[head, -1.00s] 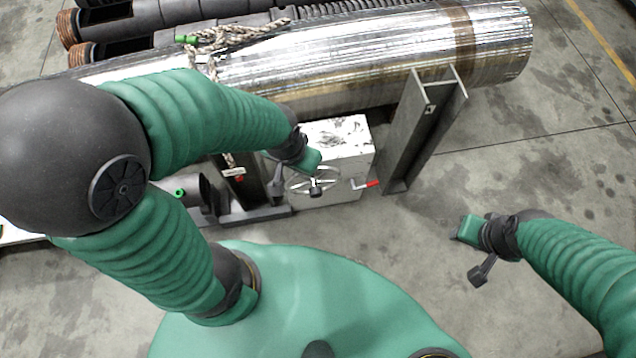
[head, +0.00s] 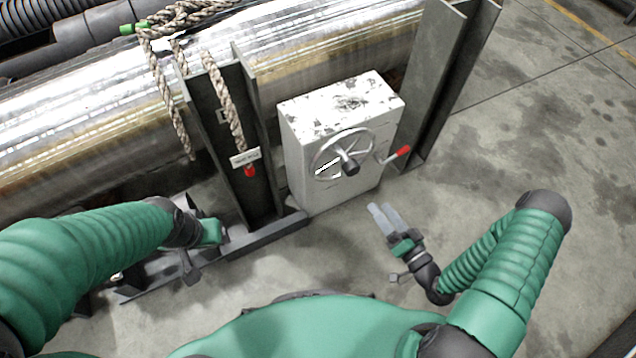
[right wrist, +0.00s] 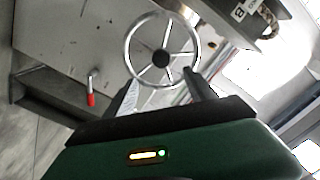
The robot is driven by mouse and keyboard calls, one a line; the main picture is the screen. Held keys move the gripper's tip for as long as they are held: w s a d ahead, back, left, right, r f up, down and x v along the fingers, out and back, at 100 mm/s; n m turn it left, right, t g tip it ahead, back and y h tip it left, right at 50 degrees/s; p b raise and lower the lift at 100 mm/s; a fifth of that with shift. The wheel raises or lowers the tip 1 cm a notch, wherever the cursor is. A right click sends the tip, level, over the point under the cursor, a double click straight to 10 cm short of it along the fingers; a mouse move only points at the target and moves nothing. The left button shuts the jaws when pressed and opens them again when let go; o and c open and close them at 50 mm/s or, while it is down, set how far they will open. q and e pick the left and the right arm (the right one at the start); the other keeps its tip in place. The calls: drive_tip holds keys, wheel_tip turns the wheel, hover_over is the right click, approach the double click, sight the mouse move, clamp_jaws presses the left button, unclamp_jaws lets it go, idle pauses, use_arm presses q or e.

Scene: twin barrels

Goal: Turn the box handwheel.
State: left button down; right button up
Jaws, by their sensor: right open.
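The handwheel (head: 341,153) is a silver spoked ring with a dark hub on the front of a scuffed white box (head: 310,180). My right gripper (head: 384,211) is open and empty, below and to the right of the wheel in the head view, apart from it. In the right wrist view the handwheel (right wrist: 162,25) stands beyond the two open fingers (right wrist: 160,92), its hub between them. My left gripper (head: 208,232) is at lower left, left of the box beside the metal frame; its fingers are hidden, so its opening cannot be told.
A red-handled lever (head: 398,154) sticks out right of the wheel; it also shows in the right wrist view (right wrist: 91,97). Steel posts (head: 437,75) flank the box. A shiny barrel (head: 90,125) with rope (head: 172,85) lies behind. The floor at right is clear.

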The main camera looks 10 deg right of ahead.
sight(355, 172)
drive_tip(key=b+x, duration=0.5)
drive_tip(key=x, duration=1.1)
drive_tip(key=shift+w+r, duration=0.15)
drive_tip(key=shift+w, duration=0.3)
clamp_jaws()
